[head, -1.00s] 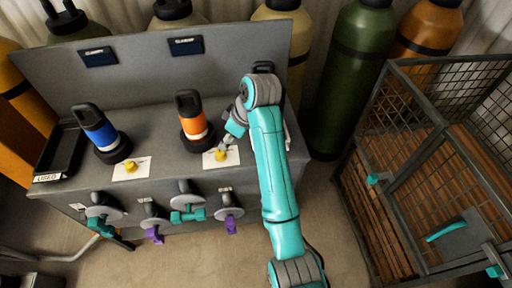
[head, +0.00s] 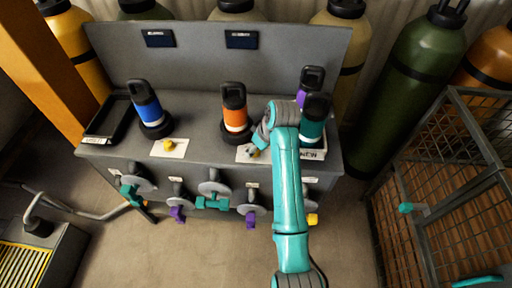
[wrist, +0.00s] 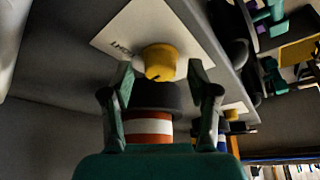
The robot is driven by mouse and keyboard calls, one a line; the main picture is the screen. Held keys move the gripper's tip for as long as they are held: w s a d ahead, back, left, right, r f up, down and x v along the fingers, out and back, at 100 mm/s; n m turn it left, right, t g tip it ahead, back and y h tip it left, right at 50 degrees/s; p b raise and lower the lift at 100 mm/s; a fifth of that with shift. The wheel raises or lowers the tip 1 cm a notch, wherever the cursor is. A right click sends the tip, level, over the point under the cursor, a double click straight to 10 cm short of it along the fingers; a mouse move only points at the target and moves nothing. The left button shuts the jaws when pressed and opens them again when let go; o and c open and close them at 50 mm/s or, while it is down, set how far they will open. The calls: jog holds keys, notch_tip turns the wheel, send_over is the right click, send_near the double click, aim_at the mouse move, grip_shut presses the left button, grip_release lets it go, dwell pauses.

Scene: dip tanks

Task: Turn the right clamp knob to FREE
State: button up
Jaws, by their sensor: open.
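The right clamp knob (wrist: 160,62) is small and yellow and sits on a white label plate (wrist: 128,32); the print on it is only partly readable. In the head view this knob (head: 253,153) is on the bench top in front of the orange cylinder (head: 235,110), partly covered by my gripper (head: 257,147). In the wrist view my gripper (wrist: 160,72) is open, with one finger on either side of the knob and a gap to each. The left yellow knob (head: 170,145) is on its own white plate in front of the blue cylinder (head: 146,103).
Purple and teal (head: 314,122) cylinders stand at the bench's right end, by my arm. A black tray (head: 106,122) lies at the left end. Several valve handles (head: 213,202) stick out of the front.

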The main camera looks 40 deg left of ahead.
jog(key=shift+a+f, duration=0.15)
jog(key=shift+f, duration=0.1)
grip_shut()
jog(key=n, duration=0.2)
jog(key=n+g, duration=0.1)
jog(key=n, duration=0.1)
jog(key=shift+w+g, duration=0.1)
jog(key=shift+g, duration=0.2)
jog(key=shift+n+g+h, duration=0.3)
jog(key=shift+n+g, duration=0.2)
jog(key=shift+n, duration=1.2)
